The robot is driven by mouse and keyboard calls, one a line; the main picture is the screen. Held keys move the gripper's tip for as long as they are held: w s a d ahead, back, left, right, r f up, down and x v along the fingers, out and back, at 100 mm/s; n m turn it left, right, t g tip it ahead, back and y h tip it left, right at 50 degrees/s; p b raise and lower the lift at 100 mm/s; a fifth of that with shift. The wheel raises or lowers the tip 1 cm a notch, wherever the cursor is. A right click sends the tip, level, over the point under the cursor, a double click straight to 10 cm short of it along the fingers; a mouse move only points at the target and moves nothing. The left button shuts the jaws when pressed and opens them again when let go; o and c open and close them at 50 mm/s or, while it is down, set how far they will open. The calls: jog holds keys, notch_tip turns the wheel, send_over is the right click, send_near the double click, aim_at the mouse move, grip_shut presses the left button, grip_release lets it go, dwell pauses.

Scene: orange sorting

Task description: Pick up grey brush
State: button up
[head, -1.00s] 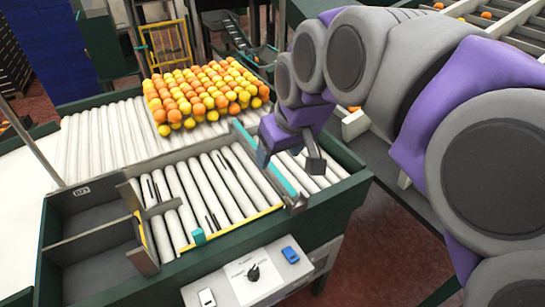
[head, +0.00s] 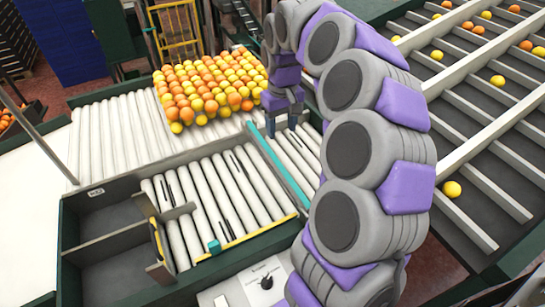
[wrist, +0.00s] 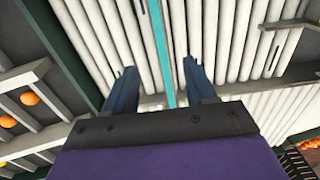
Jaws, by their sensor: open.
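I cannot make out a grey brush for certain in either current view. My gripper (head: 281,126) is over the far right part of the white roller bed, near the far end of a long teal strip. In the wrist view my gripper (wrist: 160,68) has its two dark fingers apart, with nothing held between them. The teal strip (wrist: 160,45) runs through the gap as seen there; I cannot tell its distance from the fingers.
Oranges and yellow fruit (head: 208,88) cover the far rollers. White rollers (head: 215,195) fill the middle. Dark compartments (head: 105,220) stand at left. A small teal block (head: 214,247) sits at the yellow front edge. A slatted conveyor (head: 480,130) with scattered fruit lies at right.

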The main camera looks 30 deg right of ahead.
send_over(281, 167)
jog(key=f, duration=1)
jog(key=shift+d+f, duration=0.25)
jog(key=shift+f, duration=0.15)
jog(key=shift+a+f, duration=0.3)
jog(key=shift+f, duration=0.65)
notch_tip(281, 167, down, 4)
jog(key=shift+s+r, duration=0.15)
jog(key=shift+r, duration=0.05)
jog(key=shift+d+f, duration=0.1)
jog(key=shift+f, duration=0.25)
jog(key=shift+c, duration=0.4)
grip_shut()
